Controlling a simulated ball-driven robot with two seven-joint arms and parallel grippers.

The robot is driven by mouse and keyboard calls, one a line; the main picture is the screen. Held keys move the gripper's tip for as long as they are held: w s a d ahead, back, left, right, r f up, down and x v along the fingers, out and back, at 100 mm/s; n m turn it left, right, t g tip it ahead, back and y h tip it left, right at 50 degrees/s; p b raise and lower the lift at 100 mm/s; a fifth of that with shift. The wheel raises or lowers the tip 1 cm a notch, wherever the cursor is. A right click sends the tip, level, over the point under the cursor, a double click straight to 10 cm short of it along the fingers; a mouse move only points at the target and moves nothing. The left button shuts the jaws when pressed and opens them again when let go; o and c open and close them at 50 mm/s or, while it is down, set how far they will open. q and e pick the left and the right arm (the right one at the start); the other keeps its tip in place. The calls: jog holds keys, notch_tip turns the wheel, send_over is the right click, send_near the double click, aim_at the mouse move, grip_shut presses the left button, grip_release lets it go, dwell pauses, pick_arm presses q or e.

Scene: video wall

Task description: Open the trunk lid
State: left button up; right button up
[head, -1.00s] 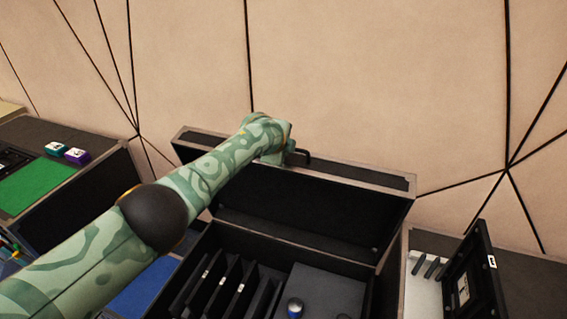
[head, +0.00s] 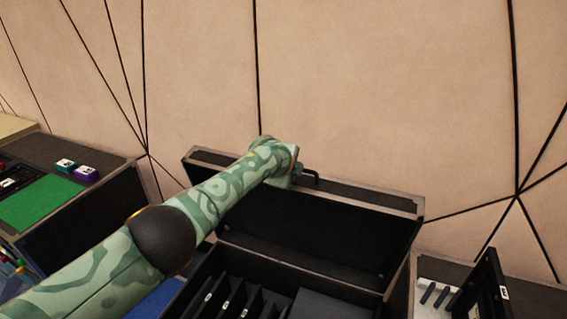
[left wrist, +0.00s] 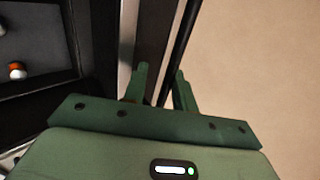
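The trunk (head: 398,296) is a black case with metal-edged rims at the lower middle of the head view. Its lid (head: 320,232) stands raised at the back, its dark inner side facing me. A small black handle (head: 311,176) is on the lid's upper edge. My left gripper (head: 296,172) is at that handle, mostly hidden behind my wrist. My right gripper is not in view.
Inside the trunk are black dividers (head: 240,298) and a flat dark panel (head: 325,305). On the left, a dark case holds a green panel (head: 42,203) and small teal and purple blocks (head: 87,173). A black frame (head: 485,290) stands at right. A beige wall (head: 400,90) rises behind.

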pick_arm(q)
jog(key=p+v, duration=1.1)
jog(key=v, duration=0.4)
jog(key=shift+s+r, duration=0.25)
jog(key=shift+r, duration=0.05)
